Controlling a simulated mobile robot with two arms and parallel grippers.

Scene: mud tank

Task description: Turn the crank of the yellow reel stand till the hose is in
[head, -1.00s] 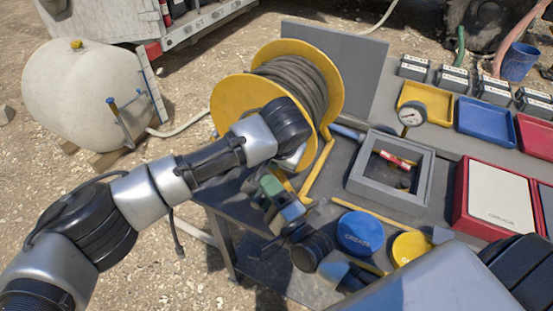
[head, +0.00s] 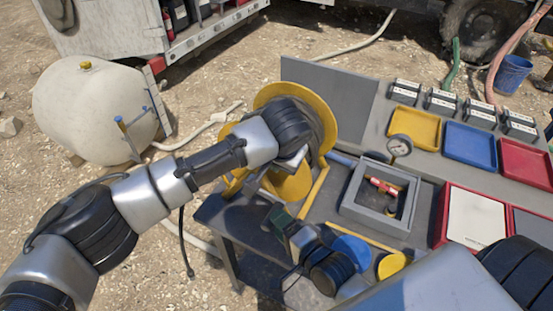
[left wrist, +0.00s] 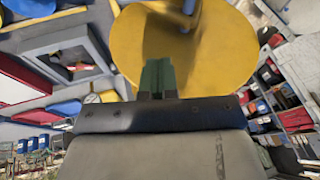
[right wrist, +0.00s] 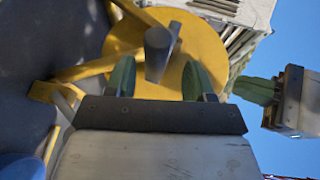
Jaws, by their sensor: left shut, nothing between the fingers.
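The yellow reel stand (head: 263,95) is on the left end of the bench, largely behind my left arm in the head view. Its round yellow flange (left wrist: 215,60) fills the upper left wrist view. The crank's dark grey handle (right wrist: 158,52) points toward the right wrist camera. My right gripper (right wrist: 160,78) is open, with a green finger on either side of the handle in that view; contact cannot be told. My left gripper (left wrist: 157,76) is shut and empty, its green fingers together before the flange. Most of the wound hose is hidden by my left arm.
A grey open box (head: 352,210), a blue lid (head: 352,250) and a yellow lid (head: 390,265) are right of my right gripper. A grey upright panel (head: 345,100) stands behind the reel. A white tank (head: 90,110) is on the gravel at left.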

